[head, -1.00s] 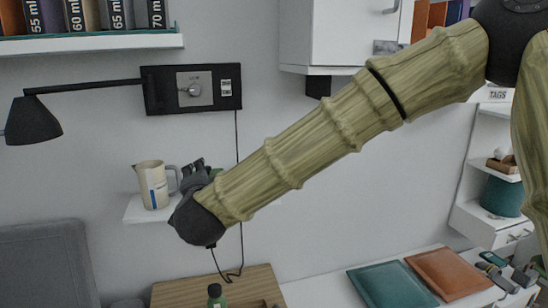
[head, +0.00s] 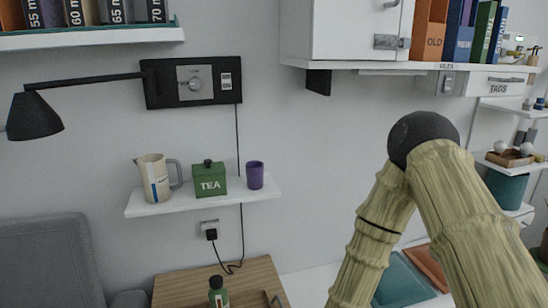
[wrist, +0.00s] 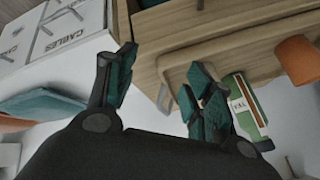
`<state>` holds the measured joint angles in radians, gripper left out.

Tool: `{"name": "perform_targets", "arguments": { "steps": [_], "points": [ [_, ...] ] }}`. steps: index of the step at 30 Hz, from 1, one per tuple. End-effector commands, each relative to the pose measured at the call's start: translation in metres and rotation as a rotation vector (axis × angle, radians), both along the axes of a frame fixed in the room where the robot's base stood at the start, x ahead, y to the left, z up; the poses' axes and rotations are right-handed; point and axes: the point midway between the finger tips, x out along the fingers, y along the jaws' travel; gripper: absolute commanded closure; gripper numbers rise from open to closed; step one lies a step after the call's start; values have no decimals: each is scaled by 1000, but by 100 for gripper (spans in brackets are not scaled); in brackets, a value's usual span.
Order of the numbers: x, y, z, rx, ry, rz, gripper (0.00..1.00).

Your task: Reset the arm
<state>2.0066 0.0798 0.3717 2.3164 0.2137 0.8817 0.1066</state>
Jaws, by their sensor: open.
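My gripper (wrist: 160,85) shows in the wrist view with its dark, teal-padded fingers spread apart. Nothing is held between them. In the head view my arm is folded at the right, its elbow up and its forearm running down out of the picture, so the gripper is hidden there. In the wrist view a wooden board or tray (wrist: 150,50) and a green bottle with a pale label (wrist: 245,105) lie beyond the fingers. The bottle appears near the right finger; I cannot tell the gap.
A small wall shelf (head: 205,201) holds a cream jug (head: 154,178), a green TEA tin (head: 208,181) and a purple cup (head: 254,175). A black lamp (head: 33,117) juts from the left wall. A white CABLES box (wrist: 55,35) shows in the wrist view.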

Motion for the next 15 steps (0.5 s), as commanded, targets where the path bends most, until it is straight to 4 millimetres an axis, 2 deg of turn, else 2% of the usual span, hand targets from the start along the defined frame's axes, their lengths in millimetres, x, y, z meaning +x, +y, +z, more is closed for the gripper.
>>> {"name": "perform_targets", "arguments": {
  "steps": [1,6,10,15],
  "points": [
    [-21,-15,-18,-28,46,19,48],
    [-90,-66,-65,-116,192,95,48],
    [-147,-106,-91,-177,312,156,48],
    [-212,-150,-108,-239,446,223,48]
  ]
}}
